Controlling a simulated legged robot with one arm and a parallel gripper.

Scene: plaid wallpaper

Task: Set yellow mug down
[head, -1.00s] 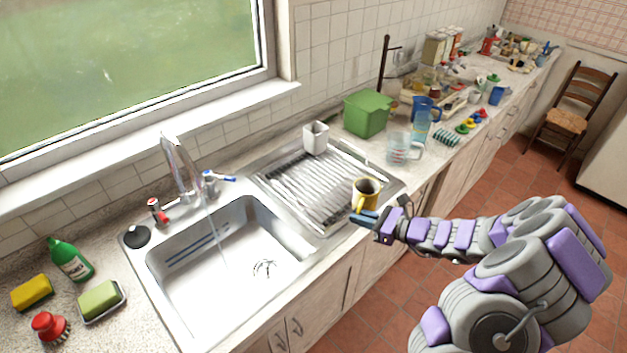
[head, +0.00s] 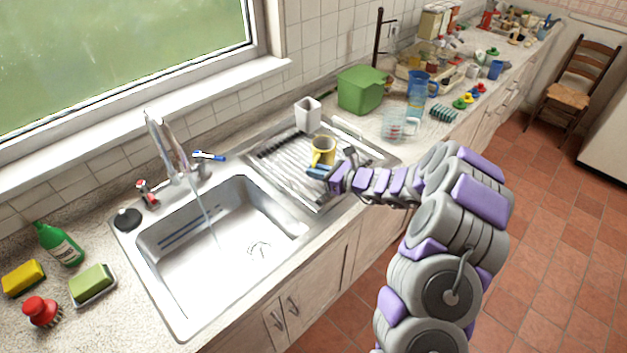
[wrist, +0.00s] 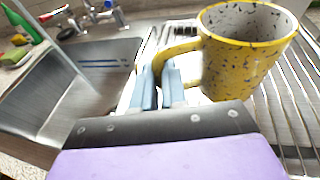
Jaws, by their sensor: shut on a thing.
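The yellow mug (head: 322,149) is upright over the ribbed metal drainboard (head: 273,167), to the right of the sink. My gripper (head: 318,171) is shut on the mug's handle, at the mug's near side. In the wrist view the yellow, dark-speckled mug (wrist: 243,50) shows large, with the blue fingers (wrist: 158,80) closed around its handle. The wrist view shows the ribs close around the mug, but I cannot tell whether its base touches them.
A white cup (head: 307,115) stands at the drainboard's back edge. A green bin (head: 361,90), a wire rack (head: 398,124) and a blue jug (head: 420,84) are to the right. The sink (head: 222,240) lies left, with water running from the faucet (head: 172,150).

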